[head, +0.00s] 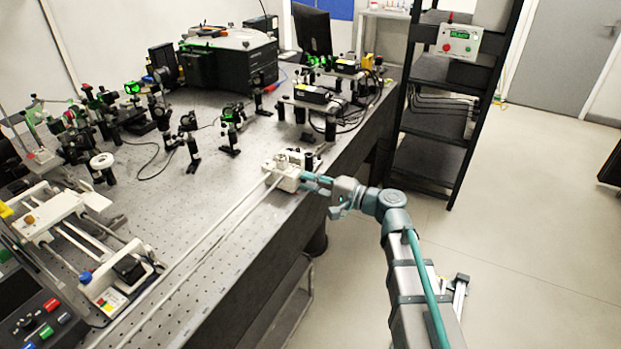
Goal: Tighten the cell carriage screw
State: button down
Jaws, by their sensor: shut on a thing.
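The cell carriage (283,180) is a small white block on two long pale rails at the right edge of the optical bench. It has small fittings on top. My gripper (306,178) reaches in from the right, with its teal fingers against the carriage's right side. The gripper is shut at the place of the carriage screw. The screw itself is hidden between the fingers and too small to make out, so its turn and seating cannot be told.
The perforated bench (225,262) holds several optical mounts at the back left. A white stage (75,215) and a control box (35,305) stand at the front left. A black shelf rack (445,120) stands behind my arm. The floor on the right is mostly clear.

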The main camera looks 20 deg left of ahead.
jog(key=shift+m+p, duration=5.05)
jog(key=shift+m, duration=1.95)
jog(key=c, duration=1.1)
grip_release()
jog(key=shift+d, duration=0.1)
jog(key=d, duration=0.4)
jog(key=s+d, duration=0.1)
jog(key=d, duration=0.2)
jog(key=s+d, duration=0.1)
jog(key=d, duration=0.3)
jog(key=shift+s+d, duration=0.1)
jog(key=shift+d, duration=0.2)
